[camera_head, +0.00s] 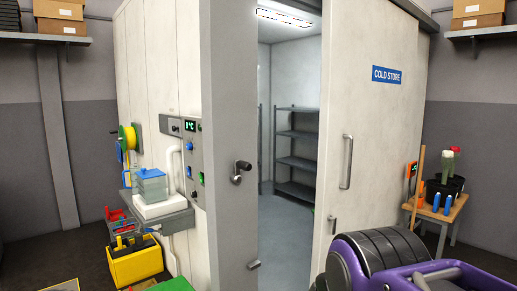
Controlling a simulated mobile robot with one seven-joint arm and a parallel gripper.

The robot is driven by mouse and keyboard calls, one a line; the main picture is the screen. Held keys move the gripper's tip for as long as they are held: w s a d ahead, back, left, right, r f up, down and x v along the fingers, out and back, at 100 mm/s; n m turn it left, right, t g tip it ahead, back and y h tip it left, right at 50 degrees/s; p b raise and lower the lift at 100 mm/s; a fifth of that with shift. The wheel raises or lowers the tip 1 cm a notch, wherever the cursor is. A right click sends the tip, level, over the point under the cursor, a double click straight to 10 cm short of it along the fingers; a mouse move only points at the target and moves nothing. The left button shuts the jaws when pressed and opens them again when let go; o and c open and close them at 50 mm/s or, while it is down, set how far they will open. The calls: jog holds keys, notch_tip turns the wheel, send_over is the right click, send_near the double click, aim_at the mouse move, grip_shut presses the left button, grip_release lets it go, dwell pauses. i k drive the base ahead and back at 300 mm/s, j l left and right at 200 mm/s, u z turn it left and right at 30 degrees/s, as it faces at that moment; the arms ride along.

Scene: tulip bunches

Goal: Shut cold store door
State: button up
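The cold store door (376,123) is a pale sliding panel on an overhead rail, with a blue COLD STORE sign (386,75). It stands partly open, to the right of the doorway. A long vertical metal bar handle (346,162) is on its left part. A gap lies between the door's left edge and the grey door post (231,125), and the lit inside shows through it. The post carries a dark lever-like fitting (240,171) and a small catch (253,265) lower down. My gripper is not in view. The door's lower right part is hidden by purple and dark parts of my arm.
Empty grey shelves (297,150) stand inside the store. A wall shelf (164,216) with a scale juts out left of the post, above a yellow bin (136,262). The doorway floor looks clear.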

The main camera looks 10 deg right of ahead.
aim_at(369, 51)
jog(key=i+l+z, duration=0.1)
jog(key=l, duration=0.4)
jog(key=i+l, duration=0.35)
jog(key=i+l+z, duration=0.15)
jog(key=l, duration=0.45)
jog(key=i+l, duration=0.3)
jog(key=l, duration=0.15)
jog(key=i+l+z, duration=0.15)
jog(key=l, duration=0.3)
jog(key=i+l, duration=0.35)
jog(key=i+l+z, duration=0.15)
jog(key=i+l, duration=0.3)
jog(key=i+j+u, duration=0.1)
jog(key=j, duration=0.35)
jog(key=i+j+u, duration=0.1)
jog(key=j, duration=0.35)
jog(key=i+j+u, duration=0.1)
jog(key=j, duration=0.35)
jog(key=l+z, duration=0.15)
jog(key=l, duration=0.25)
